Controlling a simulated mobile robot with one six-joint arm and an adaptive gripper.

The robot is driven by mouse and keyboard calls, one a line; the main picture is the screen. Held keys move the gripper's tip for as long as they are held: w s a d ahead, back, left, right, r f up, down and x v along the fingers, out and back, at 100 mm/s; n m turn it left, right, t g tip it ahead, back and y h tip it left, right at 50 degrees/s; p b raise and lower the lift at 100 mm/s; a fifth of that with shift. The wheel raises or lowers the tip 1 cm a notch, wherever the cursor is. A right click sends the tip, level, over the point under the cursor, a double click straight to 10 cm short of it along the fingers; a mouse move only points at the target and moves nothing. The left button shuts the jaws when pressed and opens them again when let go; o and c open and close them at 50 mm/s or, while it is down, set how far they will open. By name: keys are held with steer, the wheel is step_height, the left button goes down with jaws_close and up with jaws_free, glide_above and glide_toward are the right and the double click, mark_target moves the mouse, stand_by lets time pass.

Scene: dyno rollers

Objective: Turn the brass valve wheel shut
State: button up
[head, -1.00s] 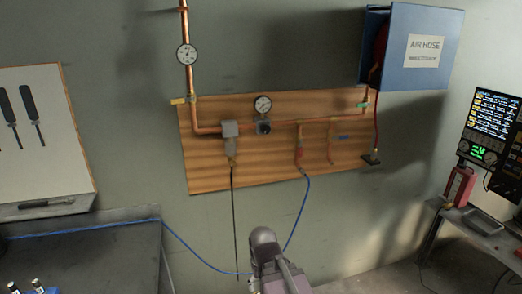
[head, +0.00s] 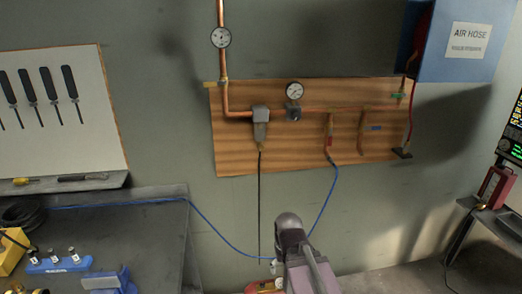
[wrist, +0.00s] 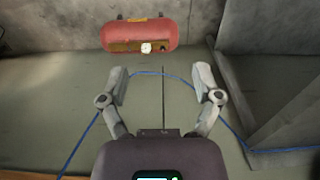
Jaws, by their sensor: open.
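I cannot make out a brass valve wheel with certainty in either view. In the head view, copper pipework runs over a wooden board (head: 290,150) on the wall. A small yellow fitting (head: 224,83) sits on the upright pipe at left, and a green one (head: 400,96) at right. In the wrist view, my gripper (wrist: 160,80) has its two fingers spread wide with nothing between them. A red tank (wrist: 145,33) with a small white gauge (wrist: 146,47) lies beyond the fingertips, apart from them. My gripper's fingers cannot be made out in the head view.
A dark workbench (head: 150,235) with a blue holder (head: 58,262) stands at left, below a tool panel (head: 50,110). A blue hose (head: 324,208) hangs from the pipework and loops low. A blue air hose box (head: 455,45) is at upper right, a shelf (head: 490,220) at right.

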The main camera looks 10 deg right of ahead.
steer(key=w+r+n+t, duration=0.1)
steer(key=w+n+t, duration=0.25)
steer(key=w, duration=0.55)
steer(key=n+t, duration=0.7)
steer(key=t, duration=0.7)
glide_toward(261, 148)
steer(key=s, duration=0.4)
steer(key=shift+s+d+f, duration=0.15)
steer(key=shift+s+f, duration=0.05)
steer(key=shift+s, duration=0.1)
steer(key=shift+w, duration=0.15)
steer(key=w, duration=1.3)
steer(key=shift+w, duration=0.25)
jaws_close()
